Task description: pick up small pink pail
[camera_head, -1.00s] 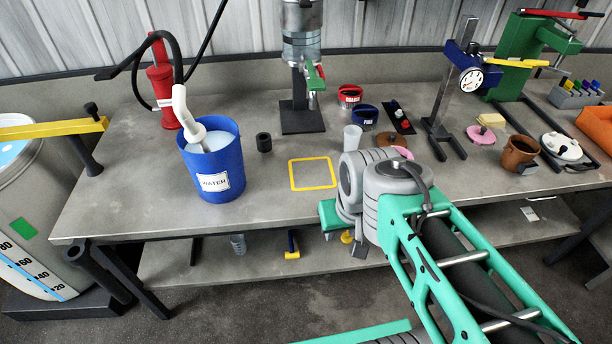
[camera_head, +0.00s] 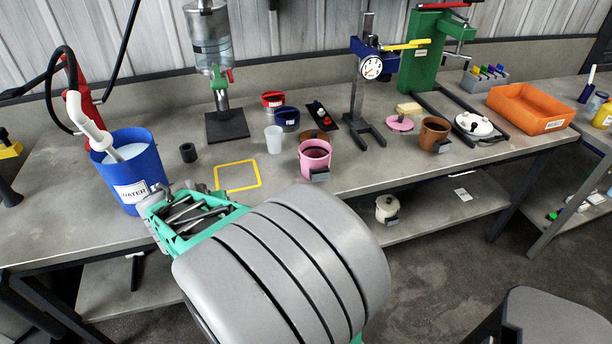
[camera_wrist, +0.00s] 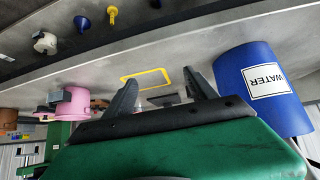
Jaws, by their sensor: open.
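The small pink pail (camera_head: 314,156) stands upright on the bench near its front edge in the head view, dark inside, with a grey block on its front. In the head view my gripper's fingers cannot be made out; my arm reaches toward the blue bucket.
A blue water bucket (camera_head: 131,173) stands near my arm's end. A yellow square outline (camera_head: 237,176) marks the bench left of the pail. A clear cup (camera_head: 274,139) and a brown pot (camera_head: 434,134) flank the pail. A cream pot (camera_head: 387,207) sits on the lower shelf.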

